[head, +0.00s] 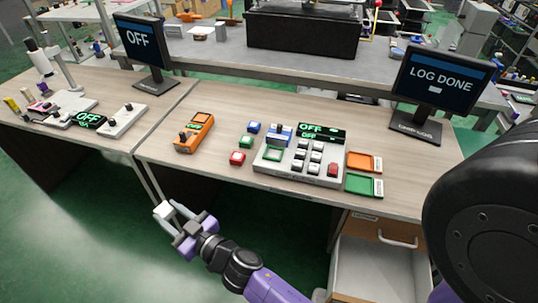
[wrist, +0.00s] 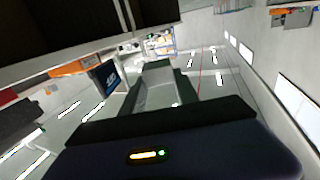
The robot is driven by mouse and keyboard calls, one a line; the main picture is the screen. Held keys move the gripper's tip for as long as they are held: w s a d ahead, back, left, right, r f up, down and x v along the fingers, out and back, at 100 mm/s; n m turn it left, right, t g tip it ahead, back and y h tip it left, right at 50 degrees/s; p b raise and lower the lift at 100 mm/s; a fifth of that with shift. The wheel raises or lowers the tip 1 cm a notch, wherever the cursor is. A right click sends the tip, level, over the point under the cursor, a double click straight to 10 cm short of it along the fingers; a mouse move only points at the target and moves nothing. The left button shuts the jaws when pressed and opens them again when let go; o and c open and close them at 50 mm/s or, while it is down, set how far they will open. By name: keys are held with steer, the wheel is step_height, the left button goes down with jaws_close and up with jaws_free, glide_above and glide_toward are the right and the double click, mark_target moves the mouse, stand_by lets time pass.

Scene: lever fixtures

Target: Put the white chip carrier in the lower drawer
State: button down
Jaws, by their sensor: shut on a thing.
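The white chip carrier (head: 163,210) is held at the tip of my gripper (head: 178,222), out over the green floor in front of the desk in the head view. In the wrist view a pale block, the carrier (wrist: 155,88), sits between the two dark fingers, which are shut on it. The lower drawer (head: 372,268) stands pulled out under the right end of the desk, its pale inside showing and looking empty. The drawer lies far to the right of my gripper. My arm and the frame edge hide part of it.
Above the open drawer is a closed wooden drawer front with a handle (head: 398,240). The desk top (head: 215,105) holds a button console (head: 300,160), an orange device (head: 194,132), small coloured blocks, two trays and a monitor (head: 440,85). The floor left of my gripper is clear.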

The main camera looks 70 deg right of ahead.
steer(key=d+r+m+g+h, duration=0.25)
steer(key=d+r+h, duration=0.3)
steer(key=d, duration=0.45)
step_height(320, 180, up, 16)
steer(key=f+m+g+h+b, duration=0.1)
steer(key=m+g+h+b, duration=0.1)
steer(key=m+g+h, duration=0.85)
glide_above(272, 157)
steer(key=m+g+y, duration=0.1)
steer(key=g+y, duration=0.2)
steer(key=shift+r, duration=0.25)
step_height(272, 157, down, 20)
steer(key=b, duration=0.2)
steer(key=shift+b, duration=0.35)
steer(key=c, duration=0.9)
jaws_free()
